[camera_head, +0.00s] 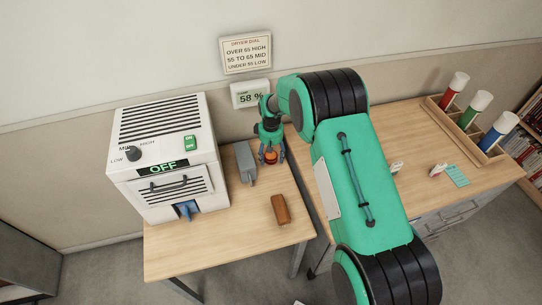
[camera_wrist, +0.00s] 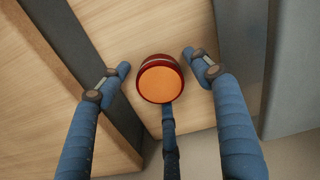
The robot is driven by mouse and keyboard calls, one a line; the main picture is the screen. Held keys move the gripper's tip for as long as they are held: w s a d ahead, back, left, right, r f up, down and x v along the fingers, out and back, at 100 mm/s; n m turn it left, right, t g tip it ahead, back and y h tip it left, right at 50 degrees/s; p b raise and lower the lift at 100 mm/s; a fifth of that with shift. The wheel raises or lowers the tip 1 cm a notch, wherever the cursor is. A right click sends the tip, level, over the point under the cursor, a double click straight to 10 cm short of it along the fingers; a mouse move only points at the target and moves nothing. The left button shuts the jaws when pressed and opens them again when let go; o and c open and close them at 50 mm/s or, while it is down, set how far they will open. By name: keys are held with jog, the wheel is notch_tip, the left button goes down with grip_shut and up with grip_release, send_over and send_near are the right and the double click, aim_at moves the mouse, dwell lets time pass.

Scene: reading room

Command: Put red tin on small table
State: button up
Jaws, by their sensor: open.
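The red tin (camera_wrist: 160,80) is a short red cylinder with an orange top and a pale band. In the wrist view it sits between the spread blue fingers of my gripper (camera_wrist: 158,72). The side fingertips stand apart from it; the third finger lies close at its lower edge, and contact cannot be told. In the head view my open gripper (camera_head: 270,155) points down around the tin, which shows as a small orange-red patch. It is over the back right of the smaller wooden table (camera_head: 230,243). I cannot tell whether the tin rests on the surface.
A white dryer (camera_head: 165,155) marked OFF stands on the smaller table. A grey block (camera_head: 245,162) and a brown block (camera_head: 281,210) lie right of it. A larger desk (camera_head: 420,135) on the right bears a rack with coloured tubes (camera_head: 455,90). The smaller table's front is bare.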

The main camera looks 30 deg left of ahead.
aim_at(271, 155)
notch_tip(271, 155, up, 12)
jog(key=p, duration=0.2)
jog(key=shift+r, duration=0.15)
dwell(0.5)
dwell(0.5)
